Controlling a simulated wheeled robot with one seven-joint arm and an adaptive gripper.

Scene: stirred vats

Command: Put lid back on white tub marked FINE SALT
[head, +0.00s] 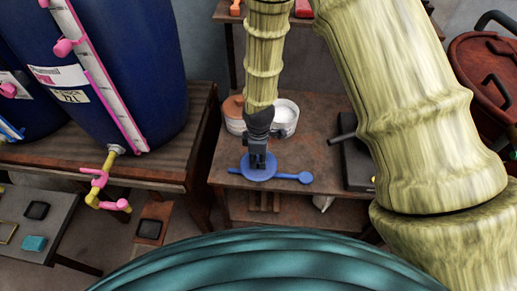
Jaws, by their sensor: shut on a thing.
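My gripper (258,158) is at the end of my arm, over the front part of the brown table. It is shut on a blue round disc, which looks like a lid (259,172). A thin blue bar with a small round end (305,178) runs out to both sides of the disc. I cannot tell whether it is part of the disc or a separate thing beneath it. An open white tub (285,118) with white contents stands behind and right of the gripper, partly hidden by my arm. Its marking is not readable.
Another white tub with orange-brown contents (233,116) stands left of the arm. A dark box with a grey handle (357,160) is at the right of the table (316,140). A large blue barrel (150,60) with a pink tap stands left. A dark red vessel (480,75) is right.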

